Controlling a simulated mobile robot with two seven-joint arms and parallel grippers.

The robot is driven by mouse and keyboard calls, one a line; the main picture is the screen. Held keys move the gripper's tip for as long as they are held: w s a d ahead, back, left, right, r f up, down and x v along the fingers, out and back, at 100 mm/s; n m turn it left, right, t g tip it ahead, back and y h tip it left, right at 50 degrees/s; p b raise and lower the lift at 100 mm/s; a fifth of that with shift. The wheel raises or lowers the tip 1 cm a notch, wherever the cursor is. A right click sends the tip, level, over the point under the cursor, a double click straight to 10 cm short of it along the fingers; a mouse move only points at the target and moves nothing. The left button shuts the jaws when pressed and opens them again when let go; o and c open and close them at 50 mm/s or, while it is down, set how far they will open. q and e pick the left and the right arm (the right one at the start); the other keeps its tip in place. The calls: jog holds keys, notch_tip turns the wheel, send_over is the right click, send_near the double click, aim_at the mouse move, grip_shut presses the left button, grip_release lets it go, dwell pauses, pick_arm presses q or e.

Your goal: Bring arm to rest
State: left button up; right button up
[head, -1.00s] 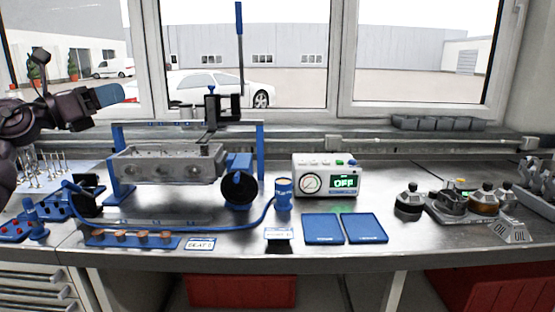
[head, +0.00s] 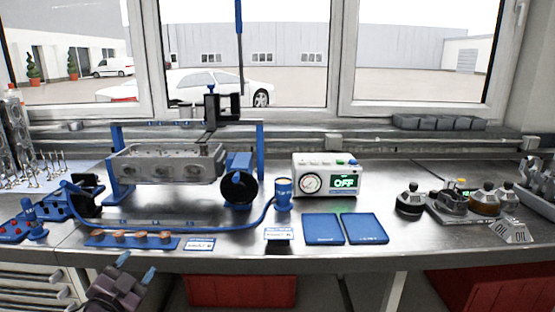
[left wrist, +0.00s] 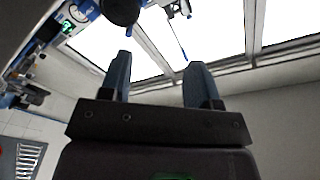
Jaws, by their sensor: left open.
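My left gripper (head: 136,270) is low in the head view, in front of the bench's front edge and below the row of copper-coloured pieces. Its two blue-tipped fingers are apart. In the left wrist view the fingers (left wrist: 158,85) are also apart with nothing between them, and the window and wall show beyond. My right gripper is in neither view.
The bench (head: 250,243) holds a grey engine block (head: 165,165) in a blue stand, a gauge box (head: 327,176) reading OFF, two blue pads (head: 323,229) and oil cans (head: 480,203). A red bin (head: 241,290) stands below. Drawers (head: 35,287) are at left.

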pick_arm(q)
jog(key=s+d+f+n+g+y, duration=0.2)
jog(key=s+f+n+g, duration=0.5)
jog(key=s+f, duration=1.8)
jog(key=s+d+n, duration=0.1)
jog(key=s, duration=0.3)
jog(key=shift+s+d+f+g, duration=0.2)
jog(key=shift+g, duration=0.1)
